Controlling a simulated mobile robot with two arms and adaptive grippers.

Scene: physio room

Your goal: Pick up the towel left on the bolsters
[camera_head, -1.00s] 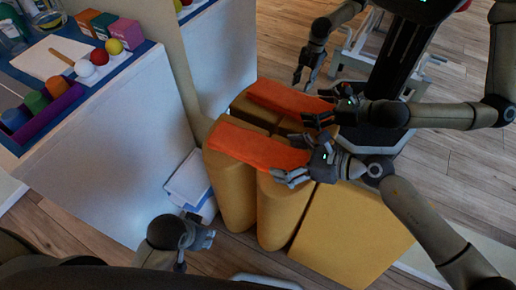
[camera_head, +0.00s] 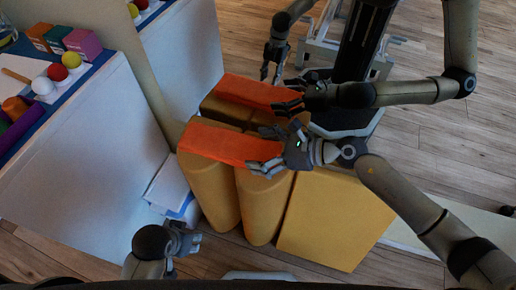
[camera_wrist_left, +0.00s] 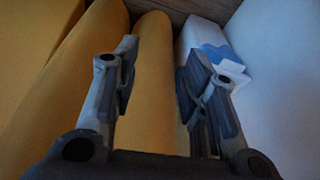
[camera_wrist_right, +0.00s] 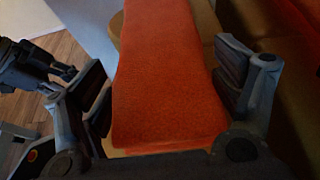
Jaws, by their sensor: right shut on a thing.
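The orange towel (camera_head: 228,144) lies draped flat across the tops of the upright yellow bolsters (camera_head: 262,206). It also fills the middle of the right wrist view (camera_wrist_right: 165,75). My right gripper (camera_head: 276,162) is at the towel's right end, with its fingers on either side of the towel, shut on it. The towel still rests on the bolsters. My left gripper (camera_head: 192,242) is low in front of the bolsters, at the left. In the left wrist view its fingers (camera_wrist_left: 158,85) are apart with nothing between them.
A mirror behind the bolsters reflects the towel and my arms. A yellow block (camera_head: 335,222) stands right of the bolsters. A white cabinet (camera_head: 85,150) with balls and boxes on top stands at the left. White and blue items (camera_head: 172,190) lie between cabinet and bolsters.

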